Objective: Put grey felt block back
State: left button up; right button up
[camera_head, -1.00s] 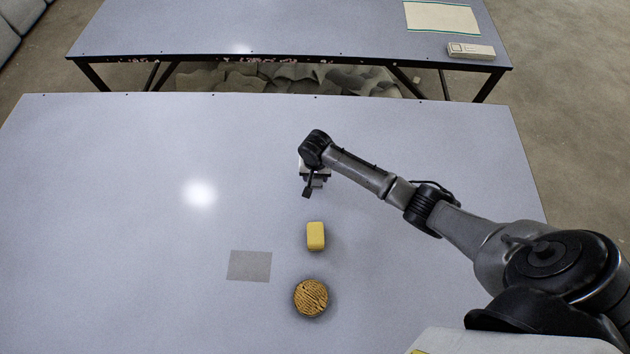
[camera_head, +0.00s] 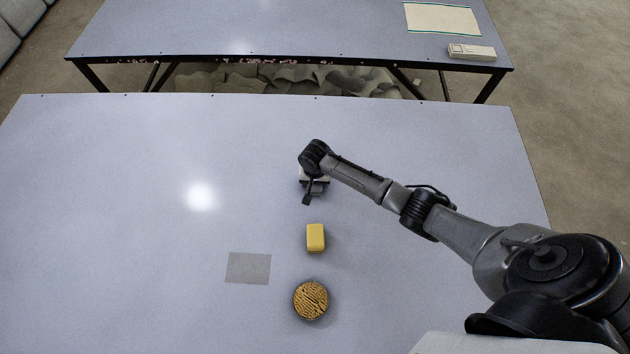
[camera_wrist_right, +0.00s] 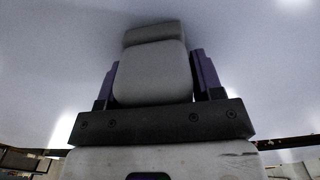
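The grey felt block (camera_wrist_right: 152,72) fills the space between the two fingers of my right gripper (camera_head: 312,190) in the right wrist view. The fingers lie along its two sides and appear shut on it. In the head view the gripper is over the table, beyond the yellow block, and mostly covers the grey block. I cannot tell the block's exact height above the table. A flat grey square (camera_head: 248,268) lies on the table, left of and nearer than the gripper. My left gripper is out of view.
A yellow block (camera_head: 315,238) stands on the table (camera_head: 120,220) just nearer than the gripper. A round, ridged tan piece (camera_head: 311,300) lies nearer still. The left half of the table is clear. A second table (camera_head: 250,30) stands behind.

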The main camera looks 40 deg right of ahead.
jog(key=o, duration=0.3)
notch_tip(320, 180, up, 12)
jog(key=p, duration=0.3)
jog(key=shift+r, duration=0.15)
jog(key=s+a+f+n+t, duration=0.25)
jog(key=s+a+n, duration=0.5)
jog(key=s, duration=0.65)
jog(key=s+a+r+n+t, duration=0.1)
jog(key=s+r+n, duration=0.2)
jog(key=s+r, duration=0.4)
jog(key=s, duration=0.7)
jog(key=shift+a, duration=0.3)
jog(key=shift+n, duration=0.25)
